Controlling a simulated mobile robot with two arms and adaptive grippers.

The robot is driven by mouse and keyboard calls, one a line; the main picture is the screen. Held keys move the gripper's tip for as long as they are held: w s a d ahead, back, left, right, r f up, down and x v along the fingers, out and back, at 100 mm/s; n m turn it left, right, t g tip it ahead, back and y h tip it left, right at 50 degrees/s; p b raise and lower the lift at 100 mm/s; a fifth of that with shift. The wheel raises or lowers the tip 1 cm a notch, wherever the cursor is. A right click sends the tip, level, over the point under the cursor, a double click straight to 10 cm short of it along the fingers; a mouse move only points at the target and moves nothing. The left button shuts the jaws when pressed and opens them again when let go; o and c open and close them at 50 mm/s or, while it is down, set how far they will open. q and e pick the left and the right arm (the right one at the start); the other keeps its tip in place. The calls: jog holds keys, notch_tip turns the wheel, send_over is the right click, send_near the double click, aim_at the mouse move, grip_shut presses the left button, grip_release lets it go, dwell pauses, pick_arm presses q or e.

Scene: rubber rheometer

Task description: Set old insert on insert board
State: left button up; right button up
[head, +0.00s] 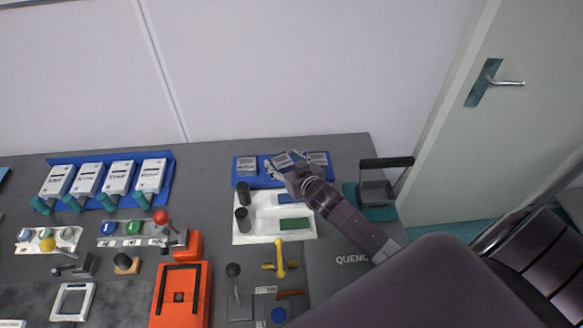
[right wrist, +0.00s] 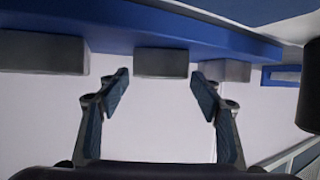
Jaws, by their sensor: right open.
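The blue insert board (head: 250,182) lies at the back of the bench, below the wall, and bears three grey inserts with labels: a left one (head: 247,163), a middle one (head: 283,158) and a right one (head: 319,158). I cannot tell which is the old insert. My right gripper (head: 284,166) is open at the front of the middle insert. In the right wrist view, the middle insert (right wrist: 161,62) sits on the board (right wrist: 180,38) between and just beyond the parted fingers, which seem not to touch it. My left gripper is out of view.
A white tray (head: 246,235) with dark cylinders and green and blue pieces lies in front of the board. A dark-handled holder (head: 376,192) stands to the right. A blue rack (head: 62,160) of white boxes and an orange press-like unit (head: 160,308) are leftward.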

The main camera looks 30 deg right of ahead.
jog(key=b+v, duration=0.1)
jog(key=v, duration=0.9)
jog(key=shift+s+f, duration=0.1)
jog(key=shift+s+r, duration=0.35)
jog(key=shift+s, duration=0.25)
